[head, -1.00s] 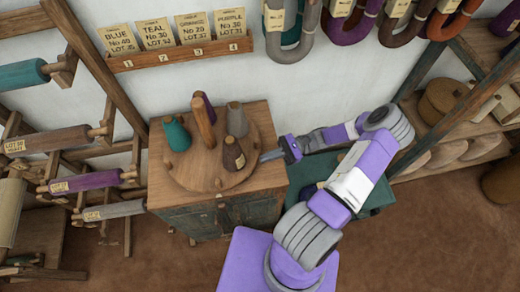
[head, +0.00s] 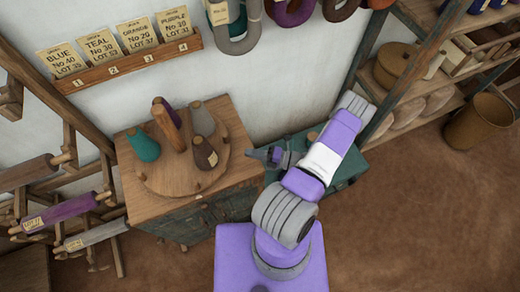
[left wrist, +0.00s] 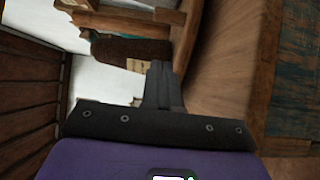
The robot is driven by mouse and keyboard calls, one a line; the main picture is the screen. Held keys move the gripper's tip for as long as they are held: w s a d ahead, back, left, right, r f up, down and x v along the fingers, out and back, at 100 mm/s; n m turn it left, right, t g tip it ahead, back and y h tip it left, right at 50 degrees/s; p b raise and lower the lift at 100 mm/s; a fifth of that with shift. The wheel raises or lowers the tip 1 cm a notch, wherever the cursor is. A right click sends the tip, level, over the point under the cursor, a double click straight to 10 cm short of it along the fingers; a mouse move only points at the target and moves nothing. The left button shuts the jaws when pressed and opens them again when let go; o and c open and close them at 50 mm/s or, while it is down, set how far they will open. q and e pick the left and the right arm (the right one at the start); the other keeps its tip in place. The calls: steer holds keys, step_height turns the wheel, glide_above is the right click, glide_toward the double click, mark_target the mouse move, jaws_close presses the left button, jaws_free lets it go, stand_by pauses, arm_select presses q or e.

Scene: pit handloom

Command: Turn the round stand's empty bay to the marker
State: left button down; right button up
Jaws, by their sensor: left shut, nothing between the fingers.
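The round stand (head: 170,182) is a wooden disc with a central post (head: 170,130), on top of a cabinet. The bare part of the disc lies at the front, between teal and brown. I cannot make out the marker. My left gripper (head: 252,154) is shut and empty, right of the disc and apart from it. In the left wrist view its fingers (left wrist: 162,85) point toward the brown cone (left wrist: 130,51). My right gripper is not seen.
The cabinet (head: 215,203) has bare top around the disc. A rack of numbered cards (head: 130,63) and yarn hanks (head: 238,35) are on the wall behind. Spools on pegs (head: 60,212) stand at left. A low green chest (head: 345,170) is right, beneath my arm.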

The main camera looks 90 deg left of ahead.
mark_target(227, 140)
arm_select(q)
steer(key=x, duration=0.4)
steer(key=shift+r+p, duration=0.15)
steer(key=shift+p, duration=0.25)
steer(key=s+a, duration=0.2)
steer(key=shift+a+p, duration=0.35)
steer(key=shift+p, duration=0.05)
steer(key=shift+s+a, duration=0.3)
steer(key=shift+a, duration=0.15)
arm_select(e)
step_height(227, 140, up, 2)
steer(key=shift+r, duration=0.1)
arm_select(q)
steer(key=shift+a, duration=0.1)
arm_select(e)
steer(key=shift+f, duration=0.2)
arm_select(q)
steer(key=shift+a+n+h+b, duration=0.3)
steer(key=shift+h+b, duration=0.1)
steer(key=shift+b, duration=0.15)
steer(key=shift+a, duration=0.15)
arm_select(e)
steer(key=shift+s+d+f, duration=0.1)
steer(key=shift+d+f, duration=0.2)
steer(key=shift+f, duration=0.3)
